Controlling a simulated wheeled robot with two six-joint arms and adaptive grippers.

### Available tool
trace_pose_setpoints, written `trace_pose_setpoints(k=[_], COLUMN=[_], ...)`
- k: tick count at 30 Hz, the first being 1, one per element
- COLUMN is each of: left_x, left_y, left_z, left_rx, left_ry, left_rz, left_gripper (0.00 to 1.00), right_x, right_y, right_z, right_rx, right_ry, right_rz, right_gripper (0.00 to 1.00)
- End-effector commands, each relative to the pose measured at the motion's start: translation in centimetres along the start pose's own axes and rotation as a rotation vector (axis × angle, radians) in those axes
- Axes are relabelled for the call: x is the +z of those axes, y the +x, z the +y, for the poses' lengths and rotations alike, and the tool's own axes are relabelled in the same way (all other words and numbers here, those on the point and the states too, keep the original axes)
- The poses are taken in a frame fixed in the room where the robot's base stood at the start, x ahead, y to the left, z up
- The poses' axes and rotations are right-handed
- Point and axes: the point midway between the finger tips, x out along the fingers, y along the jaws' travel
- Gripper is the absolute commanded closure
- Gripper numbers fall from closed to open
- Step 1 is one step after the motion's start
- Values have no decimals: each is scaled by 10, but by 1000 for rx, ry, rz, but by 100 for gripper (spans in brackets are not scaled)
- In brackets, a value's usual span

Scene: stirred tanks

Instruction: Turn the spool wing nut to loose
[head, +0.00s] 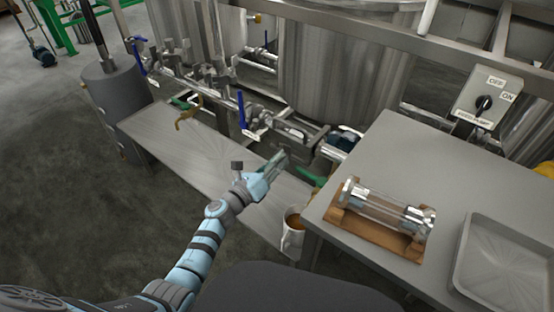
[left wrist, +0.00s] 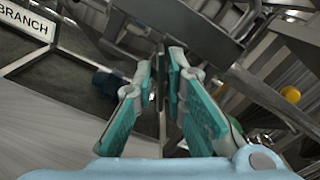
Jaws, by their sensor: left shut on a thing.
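My left gripper (head: 277,163) reaches low toward the pipework in front of the steel tank. In the left wrist view its teal-padded fingers (left wrist: 162,82) are closed on a thin, dark upright piece. This looks like the wing nut (left wrist: 160,88), mostly hidden between the pads, so its turned position cannot be told. In the head view the wing nut is too small and covered to make out. A clear spool with metal ends (head: 385,210) lies in a wooden cradle (head: 368,232) on the table. My right gripper is not in view.
A steel bench (head: 190,150) runs below the pipes. Valves with blue handles (head: 241,110) stand left of my gripper. A metal tray (head: 510,262) and a switch box (head: 487,98) are to the right.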

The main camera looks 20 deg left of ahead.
Motion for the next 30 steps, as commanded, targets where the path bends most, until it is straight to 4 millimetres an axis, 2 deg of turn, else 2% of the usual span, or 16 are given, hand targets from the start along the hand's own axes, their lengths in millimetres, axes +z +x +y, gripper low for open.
trace_pose_setpoints(k=[21, 30], left_x=[1, 0], left_y=[1, 1], left_z=[2, 3], left_rx=[-3, -5], left_ry=[-674, -901], left_rz=[-2, -2], left_gripper=[100, 100], right_x=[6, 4], right_y=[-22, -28], right_z=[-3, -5], right_rx=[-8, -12], right_ry=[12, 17], right_rz=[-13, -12], right_gripper=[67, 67])
